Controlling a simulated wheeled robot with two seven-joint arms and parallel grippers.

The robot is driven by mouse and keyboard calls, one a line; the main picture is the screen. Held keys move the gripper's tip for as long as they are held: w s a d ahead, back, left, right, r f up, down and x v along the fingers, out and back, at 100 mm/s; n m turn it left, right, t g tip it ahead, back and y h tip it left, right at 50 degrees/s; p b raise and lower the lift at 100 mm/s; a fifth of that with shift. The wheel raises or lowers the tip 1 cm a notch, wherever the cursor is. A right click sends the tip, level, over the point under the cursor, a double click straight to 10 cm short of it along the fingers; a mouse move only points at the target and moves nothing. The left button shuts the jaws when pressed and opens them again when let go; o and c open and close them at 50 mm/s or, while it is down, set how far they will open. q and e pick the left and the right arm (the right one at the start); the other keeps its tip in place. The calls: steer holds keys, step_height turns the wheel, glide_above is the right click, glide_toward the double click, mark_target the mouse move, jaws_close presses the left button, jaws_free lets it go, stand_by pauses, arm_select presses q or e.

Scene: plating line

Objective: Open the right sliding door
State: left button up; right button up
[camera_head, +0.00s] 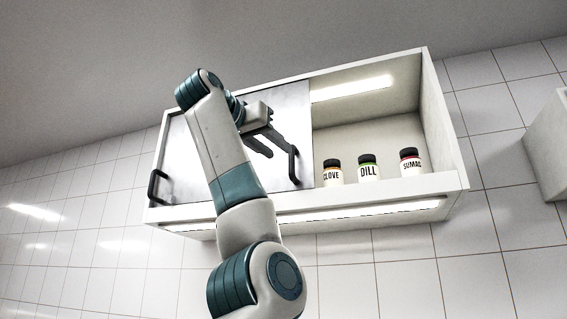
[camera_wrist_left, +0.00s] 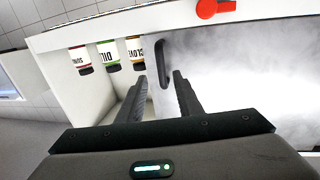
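The white wall cabinet (camera_head: 445,185) has its right half uncovered, with the inside showing. Grey metal door panelling (camera_head: 185,150) covers the left half; I cannot tell whether two doors overlap there. A black handle (camera_head: 294,168) stands near the panelling's right edge, and another black handle (camera_head: 153,188) is at its left edge. My left gripper (camera_head: 272,150) is at the right-hand handle. In the left wrist view its fingers (camera_wrist_left: 159,80) are spread, with the handle (camera_wrist_left: 162,62) between them at the tips; contact is not clear. My right gripper is out of view.
Clove (camera_head: 332,174), dill (camera_head: 368,169) and sumac (camera_head: 410,163) jars stand on the cabinet floor in the uncovered half. A red object (camera_wrist_left: 215,8) shows at the cabinet edge in the left wrist view. Another white box (camera_head: 548,145) is on the wall at the right.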

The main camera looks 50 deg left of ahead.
arm_select(q)
steer(key=b+v, duration=0.3)
steer(key=v, duration=0.7)
steer(key=shift+s, duration=0.15)
steer(key=shift+r, duration=0.1)
